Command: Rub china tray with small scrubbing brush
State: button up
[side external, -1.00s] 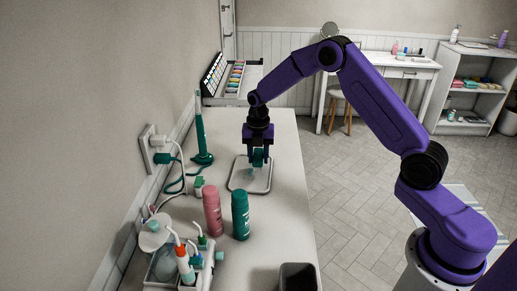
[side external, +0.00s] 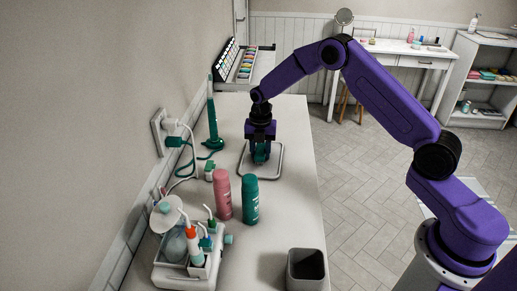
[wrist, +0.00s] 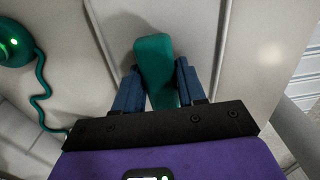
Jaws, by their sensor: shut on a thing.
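The china tray (side external: 281,164) is a pale, shallow tray with a raised rim, lying flat on the white counter. My gripper (side external: 260,155) is over the tray, pointing down. In the wrist view my gripper (wrist: 155,85) is shut on a green block-like thing, which I take to be the small scrubbing brush (wrist: 155,60). The brush (side external: 260,157) also shows low over the tray in the side view. Its underside is hidden, so I cannot tell whether it touches the tray. Part of the tray (wrist: 208,20) shows around the brush in the wrist view.
A pink can (side external: 222,195) and a green can (side external: 250,199) stand in front of the tray. A green corded tool (side external: 213,120) stands upright to its left. A white caddy (side external: 188,272) and a dark square cup (side external: 306,268) are at the near end. The counter's right side is clear.

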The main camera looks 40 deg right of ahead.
jog(key=shift+s+d, duration=0.9)
jog(key=shift+s, duration=0.1)
jog(key=shift+s+a, duration=0.35)
jog(key=shift+a, duration=0.2)
jog(key=shift+w+a, duration=1.25)
jog(key=shift+w, duration=0.3)
jog(key=shift+r, duration=4.15)
jog(key=shift+d, duration=0.1)
